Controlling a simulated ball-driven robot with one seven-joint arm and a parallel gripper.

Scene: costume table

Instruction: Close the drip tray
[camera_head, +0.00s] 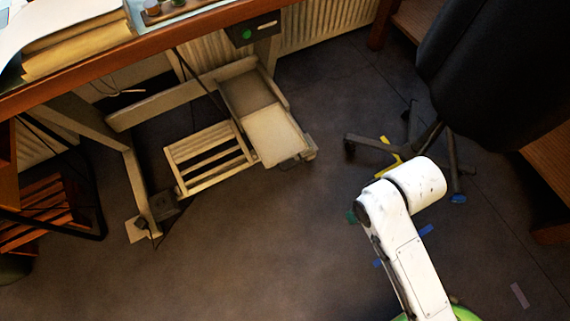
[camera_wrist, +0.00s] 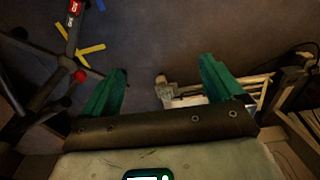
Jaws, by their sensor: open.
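A beige boxy unit under the desk has a pale flat panel (camera_head: 273,135) at its front, sticking out over the floor. This looks like the drip tray, but I cannot tell for sure. Behind the panel is an open, shallow recess (camera_head: 247,92). A slatted beige rack (camera_head: 210,157) adjoins it on the left. In the wrist view, the slatted rack (camera_wrist: 258,84) and a pale surface (camera_wrist: 190,101) show beyond my gripper (camera_wrist: 163,67). My gripper's green fingers are wide apart with nothing between them.
The desk's brown edge (camera_head: 150,50) runs above the unit. A black office chair (camera_head: 490,70) stands at the right, its legs (camera_head: 440,145) spread near my arm. A wooden slatted thing (camera_head: 40,212) is at the far left.

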